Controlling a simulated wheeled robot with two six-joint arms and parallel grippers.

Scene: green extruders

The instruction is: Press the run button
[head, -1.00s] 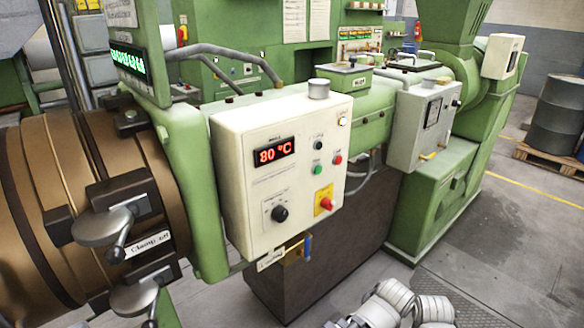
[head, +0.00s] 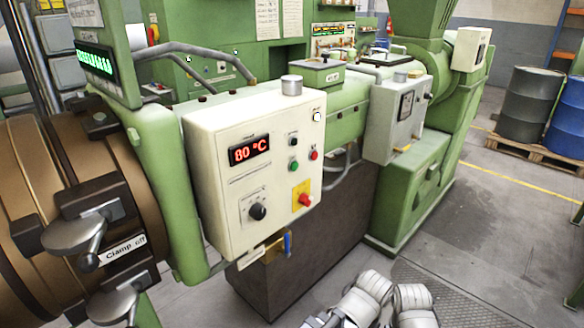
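A cream control box (head: 222,190) is fixed to the side of the green extruder and faces me. A small green button (head: 293,166) is on its right half, beside a small red button (head: 314,155). A black knob (head: 293,142) sits above the green button. A red emergency-stop knob (head: 304,199) on a yellow plate is below it. A display (head: 249,150) reads 80 °C. Any button lettering is too small to read. White rounded parts of my own arms show at the bottom. Neither gripper can be made out.
A large dark rotary switch (head: 257,211) is low on the box. Brown clamp rings with handles (head: 77,235) stick out at the left. A valve with a blue handle (head: 288,243) hangs below the box. A grey box (head: 381,135) stands farther right. Open floor (head: 490,240) lies at the right.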

